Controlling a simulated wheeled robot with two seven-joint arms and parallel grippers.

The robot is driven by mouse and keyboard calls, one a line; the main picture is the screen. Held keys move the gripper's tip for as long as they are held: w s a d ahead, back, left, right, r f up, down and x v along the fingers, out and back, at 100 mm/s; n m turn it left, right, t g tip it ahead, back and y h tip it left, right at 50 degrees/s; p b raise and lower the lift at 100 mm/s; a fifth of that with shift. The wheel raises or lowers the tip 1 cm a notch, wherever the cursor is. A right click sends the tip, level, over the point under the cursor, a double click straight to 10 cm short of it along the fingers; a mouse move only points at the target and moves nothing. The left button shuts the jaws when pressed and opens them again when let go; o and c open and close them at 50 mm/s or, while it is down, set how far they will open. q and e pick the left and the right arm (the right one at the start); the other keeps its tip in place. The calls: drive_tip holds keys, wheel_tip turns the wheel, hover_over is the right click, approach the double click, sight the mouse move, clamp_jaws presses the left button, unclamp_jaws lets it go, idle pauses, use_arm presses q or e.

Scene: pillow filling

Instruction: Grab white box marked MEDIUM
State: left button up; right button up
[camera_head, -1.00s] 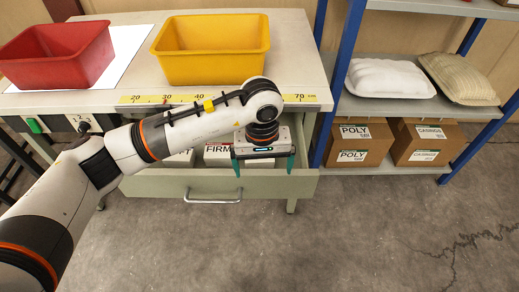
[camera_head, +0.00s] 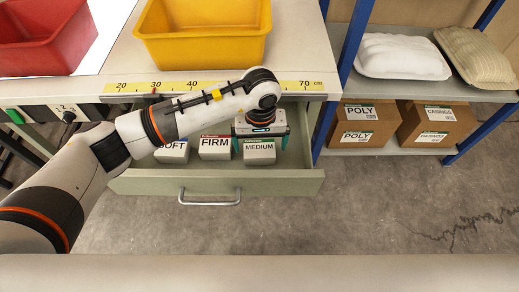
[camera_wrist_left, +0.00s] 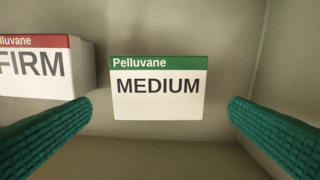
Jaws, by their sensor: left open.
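The white box marked MEDIUM (camera_head: 260,153), with a green top band, sits in the open drawer at the right of a row of boxes. It also shows in the left wrist view (camera_wrist_left: 158,92), between and beyond the fingers. My left gripper (camera_head: 262,145) points down into the drawer over this box. Its two green fingers are spread wide, one on each side of the box, and the wrist view (camera_wrist_left: 160,120) shows nothing held between them. The gripper hides part of the box's top in the head view. My right gripper does not show.
The FIRM box (camera_head: 215,147) stands just left of the MEDIUM box, and the SOFT box (camera_head: 172,153) is farther left. The drawer front (camera_head: 150,184) and side walls surround them. Yellow (camera_head: 205,50) and red (camera_head: 45,55) bins stand on the table above.

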sight(259, 150)
use_arm(q)
drive_tip(key=shift+w+a+f+p, duration=0.1)
drive_tip(key=shift+w+f+p, duration=0.1)
drive_tip(key=shift+f, duration=1.15)
drive_tip(key=shift+w+f+p, duration=0.15)
drive_tip(key=shift+f+p, duration=0.05)
drive_tip(key=shift+f, duration=1.15)
drive_tip(key=c, duration=1)
